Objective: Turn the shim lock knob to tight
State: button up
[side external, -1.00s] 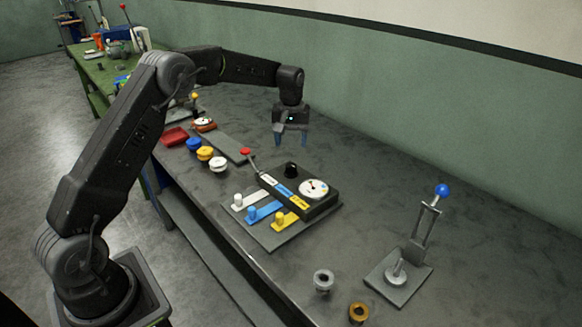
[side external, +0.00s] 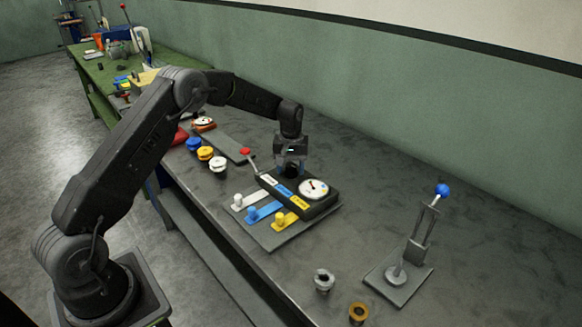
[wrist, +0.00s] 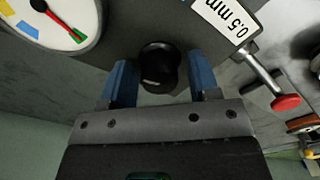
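The black knob (side external: 292,170) stands on the dark block (side external: 318,207) beside a round white dial (side external: 313,188). In the wrist view the knob (wrist: 160,68) sits between the two blue fingers of my gripper (wrist: 161,80). The fingers are open on either side, with a gap showing at each. In the side view my gripper (side external: 291,165) is down over the knob, partly hiding it. The dial in the wrist view (wrist: 50,18) has coloured sectors and a red needle toward green. No tight mark is readable.
A red-tipped lever (wrist: 283,103) sticks out beside the block, near a "0.5 mm" label (wrist: 225,20). White, blue and yellow tabs (side external: 262,212) lie in front. Several spools (side external: 205,153) stand left. A blue-balled lever stand (side external: 398,285) is at right. The bench behind is clear.

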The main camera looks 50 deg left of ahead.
jog(key=c, duration=0.8)
jog(key=shift+o, duration=0.2)
jog(key=shift+m, duration=0.3)
jog(key=m, duration=0.4)
jog(key=shift+m, duration=0.3)
jog(key=m, duration=0.9)
jog(key=shift+m, duration=0.4)
jog(key=m, duration=0.4)
jog(key=shift+m, duration=0.4)
jog(key=o, duration=0.9)
